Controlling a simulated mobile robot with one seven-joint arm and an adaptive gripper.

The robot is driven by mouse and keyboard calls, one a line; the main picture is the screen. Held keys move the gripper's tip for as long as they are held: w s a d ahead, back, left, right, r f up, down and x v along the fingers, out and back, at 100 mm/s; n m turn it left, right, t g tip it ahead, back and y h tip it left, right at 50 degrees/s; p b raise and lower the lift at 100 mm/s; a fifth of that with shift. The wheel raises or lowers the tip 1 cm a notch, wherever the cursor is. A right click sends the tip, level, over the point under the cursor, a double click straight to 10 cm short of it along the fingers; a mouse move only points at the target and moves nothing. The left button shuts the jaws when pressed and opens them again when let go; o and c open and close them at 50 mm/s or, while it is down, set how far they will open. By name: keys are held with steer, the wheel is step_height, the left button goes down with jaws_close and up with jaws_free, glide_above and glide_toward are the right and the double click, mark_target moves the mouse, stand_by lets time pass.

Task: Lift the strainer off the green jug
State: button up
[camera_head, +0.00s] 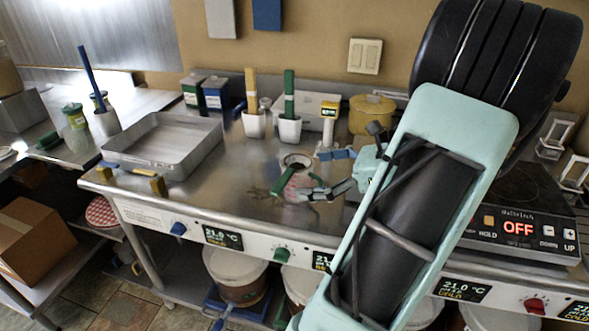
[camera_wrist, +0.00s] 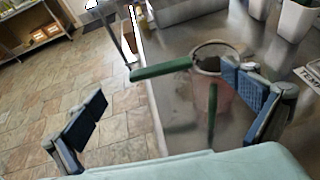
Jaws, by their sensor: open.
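The green jug (camera_head: 297,186) is a see-through, pinkish-looking vessel standing upright on the steel counter; it also shows in the wrist view (camera_wrist: 222,100), with an upright green handle. The strainer (camera_head: 297,161) sits on its mouth, and its round rim shows in the wrist view (camera_wrist: 212,50). A green bar, apparently the strainer's handle (camera_wrist: 160,70), sticks out leftward from the rim there. My gripper (camera_head: 318,175) is open and empty beside the jug. In the wrist view, my gripper (camera_wrist: 170,105) has its right finger close to the jug, overlapping its edge; the left finger is well apart over the floor.
A grey metal tray (camera_head: 163,146) lies left on the counter. White pots (camera_head: 289,130) with yellow and green handles and a yellow pot (camera_head: 371,114) stand behind. A hot plate (camera_head: 520,210) is at right. The counter's front edge runs close to the jug.

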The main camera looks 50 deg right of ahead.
mark_target(285, 179)
steer(key=shift+f+x, duration=0.15)
steer(key=shift+x, duration=1.45)
steer(key=shift+f+x, duration=0.15)
steer(key=shift+x, duration=1.4)
steer(key=shift+s+d, duration=0.1)
steer(key=shift+d, duration=0.05)
steer(key=shift+c, duration=0.4)
steer(key=c, duration=1.4)
